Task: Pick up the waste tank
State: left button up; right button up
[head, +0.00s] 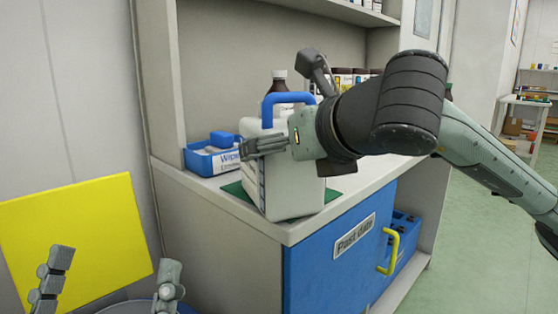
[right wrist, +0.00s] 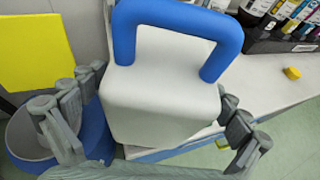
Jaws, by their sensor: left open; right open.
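The waste tank (head: 292,190) is a white canister with a blue handle (head: 285,98) on top. It stands upright on a dark green mat (head: 333,195) near the counter's front corner. My right gripper (head: 276,106) is open, with one finger across the tank's near side and the other beyond it. In the right wrist view the tank (right wrist: 160,75) and its arched blue handle (right wrist: 124,40) sit between the spread fingers; I cannot tell whether they touch it. My left gripper (head: 117,268) is open and empty at the bottom left, low and away from the tank.
A blue wipes box (head: 205,160) stands on the counter left of the tank. Brown and dark bottles (head: 345,80) stand behind. The blue cabinet door (head: 325,265) has a yellow handle (head: 388,252). A yellow panel (head: 75,235) and a round bin (right wrist: 28,140) are at the left.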

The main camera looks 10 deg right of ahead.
aim_at(282, 122)
jog(key=c, duration=1.6)
jog(key=shift+r, duration=0.15)
jog(key=shift+c, duration=0.2)
jog(key=shift+r, duration=0.15)
notch_tip(282, 122, up, 4)
jog(key=shift+f+p, duration=0.1)
jog(key=shift+p, duration=0.2)
pick_arm(q)
jog(key=shift+w+d+f+g+p, duration=0.35)
jog(key=shift+w+f+g, duration=0.2)
jog(key=shift+f+g, duration=0.2)
jog(key=shift+w+d+f+g+p, duration=0.25)
jog(key=shift+w+d+f+g, duration=0.1)
jog(key=shift+w+f+g, duration=0.3)
pick_arm(e)
jog(key=s+a+r, duration=0.5)
jog(key=s+r, duration=0.2)
jog(key=s, duration=0.3)
jog(key=shift+s+a, duration=0.15)
jog(key=shift+a, duration=0.05)
